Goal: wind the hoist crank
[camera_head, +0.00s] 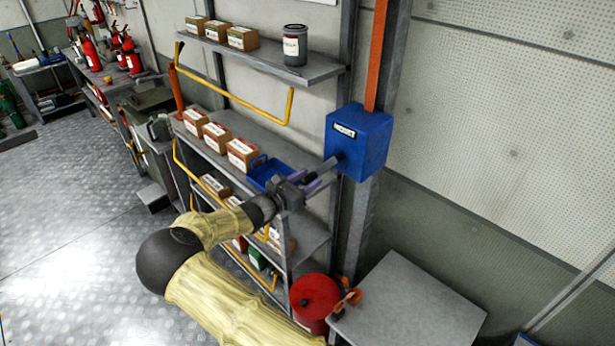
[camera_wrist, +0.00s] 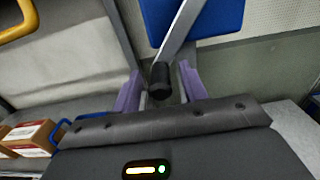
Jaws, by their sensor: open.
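The blue hoist box (camera_head: 357,140) with a label is fixed to the grey upright in the head view. A grey crank arm (camera_head: 326,168) comes out of its lower left side. In the wrist view the crank arm (camera_wrist: 183,32) slants down from the blue box (camera_wrist: 212,16) to a black handle (camera_wrist: 160,80). My gripper (camera_head: 313,183) is close by the crank's outer end in the head view. In the wrist view my gripper (camera_wrist: 160,76) is open, with one purple finger on each side of the black handle. I see gaps beside the handle; contact cannot be told.
Shelves with cardboard boxes (camera_head: 242,154) and a blue tray (camera_head: 266,172) stand left of the hoist. Yellow rails (camera_head: 288,107) edge them. A red drum (camera_head: 314,298) and a grey table (camera_head: 410,305) stand below. The metal floor (camera_head: 70,220) at left is clear.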

